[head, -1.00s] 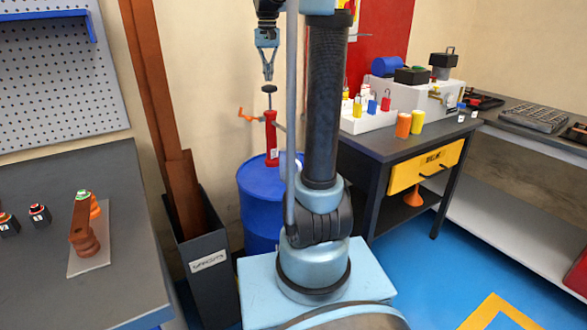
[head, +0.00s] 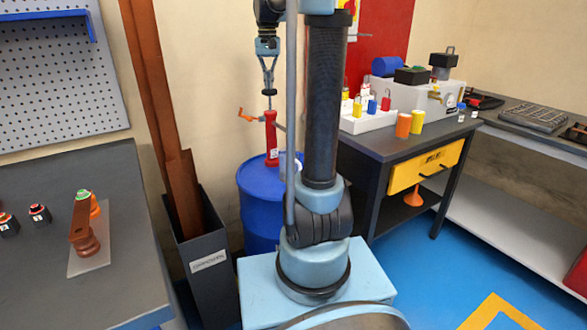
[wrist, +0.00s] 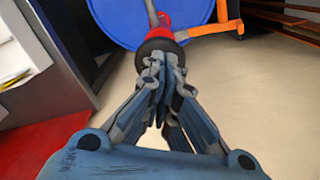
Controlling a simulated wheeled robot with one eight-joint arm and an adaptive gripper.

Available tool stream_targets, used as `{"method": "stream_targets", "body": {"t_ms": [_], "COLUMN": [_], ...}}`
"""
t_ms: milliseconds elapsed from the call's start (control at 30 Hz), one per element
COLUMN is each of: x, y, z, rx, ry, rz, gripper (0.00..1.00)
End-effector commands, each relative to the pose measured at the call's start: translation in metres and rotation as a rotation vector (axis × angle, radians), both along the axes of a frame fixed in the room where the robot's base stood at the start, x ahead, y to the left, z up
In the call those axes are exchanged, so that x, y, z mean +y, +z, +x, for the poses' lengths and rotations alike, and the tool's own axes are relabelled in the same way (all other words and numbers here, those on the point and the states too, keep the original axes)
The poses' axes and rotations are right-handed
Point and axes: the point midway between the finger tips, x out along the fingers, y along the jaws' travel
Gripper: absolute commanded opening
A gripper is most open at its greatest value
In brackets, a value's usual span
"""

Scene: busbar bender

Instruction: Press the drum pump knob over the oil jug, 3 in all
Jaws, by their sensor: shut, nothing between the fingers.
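The drum pump is a red upright body (head: 271,135) on a blue drum (head: 258,190), with an orange handle (head: 247,115) out to the left. Its dark round knob (head: 269,92) sits on a thin rod at the top. My gripper (head: 269,88) is shut, points down and is empty; its fingertips are right over the knob and appear to touch it. In the wrist view the closed fingertips (wrist: 160,65) overlap the dark knob (wrist: 158,46), with the red pump and drum beyond. The oil jug is not clearly seen; a pale shape beside the pump is mostly hidden by my arm.
A dark bin (head: 208,260) with tall brown bars stands left of the drum. A workbench (head: 130,240) is at the left. A dark table (head: 380,145) with padlocks, cups and a yellow drawer stands at the right. Blue floor lies open at the right front.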

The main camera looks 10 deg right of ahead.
Motion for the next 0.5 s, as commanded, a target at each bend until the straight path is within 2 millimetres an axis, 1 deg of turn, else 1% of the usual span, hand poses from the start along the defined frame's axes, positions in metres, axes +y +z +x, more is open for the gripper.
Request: {"method": "stream_targets", "body": {"t_ms": [500], "x": [0.0], "y": [-0.015], "z": [0.0], "rx": [0.0], "ry": [0.0], "rz": [0.0], "gripper": [0.0]}}
